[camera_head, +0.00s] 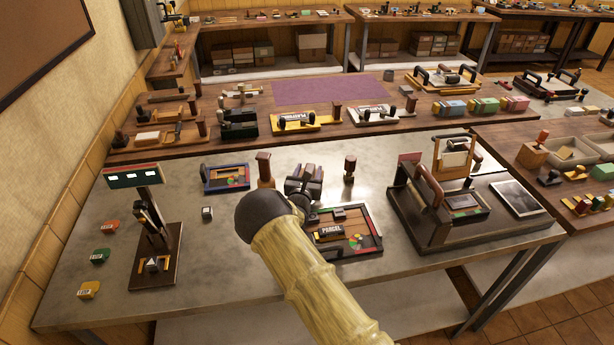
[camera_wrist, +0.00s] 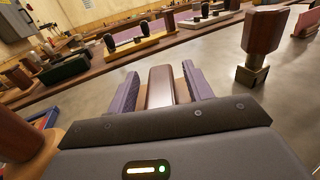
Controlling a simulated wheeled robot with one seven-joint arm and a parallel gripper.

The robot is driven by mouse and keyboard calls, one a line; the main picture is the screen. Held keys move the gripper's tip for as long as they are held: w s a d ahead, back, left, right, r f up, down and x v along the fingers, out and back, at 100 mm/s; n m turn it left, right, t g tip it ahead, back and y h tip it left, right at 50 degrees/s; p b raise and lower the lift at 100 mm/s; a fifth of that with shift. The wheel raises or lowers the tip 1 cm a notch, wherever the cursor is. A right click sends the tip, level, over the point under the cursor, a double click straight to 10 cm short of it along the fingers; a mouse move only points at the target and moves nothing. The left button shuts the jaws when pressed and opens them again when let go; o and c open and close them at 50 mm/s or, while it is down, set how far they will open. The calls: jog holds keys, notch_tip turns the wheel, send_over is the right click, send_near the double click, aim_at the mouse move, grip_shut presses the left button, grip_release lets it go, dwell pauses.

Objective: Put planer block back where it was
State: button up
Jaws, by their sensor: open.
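My gripper (camera_head: 304,182) is over the middle of the grey metal table. In the wrist view its two purple-grey fingers (camera_wrist: 160,90) are apart. A brown wooden block-like piece (camera_wrist: 160,86) stands between them, with a gap showing on at least one side. I cannot tell for certain whether it is the planer block. A dark wooden-handled stamp (camera_head: 350,168) stands upright to the right of my gripper, also in the wrist view (camera_wrist: 263,35). Another upright wooden handle (camera_head: 264,168) stands to the left. My arm hides part of the table below the gripper.
A tray with a PARCEL block (camera_head: 330,232) lies just right of my arm. A large press frame (camera_head: 440,205) stands at right and a tall dark stand (camera_head: 152,235) at left. A blue-edged tray (camera_head: 226,177) lies behind.

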jog(key=shift+r, duration=0.35)
jog(key=s, duration=0.4)
jog(key=s+a, duration=0.1)
jog(key=s, duration=0.3)
jog(key=s+a+b, duration=0.1)
jog(key=s, duration=0.3)
jog(key=shift+a+r, duration=0.15)
jog(key=shift+r, duration=0.1)
jog(key=shift+w, duration=0.1)
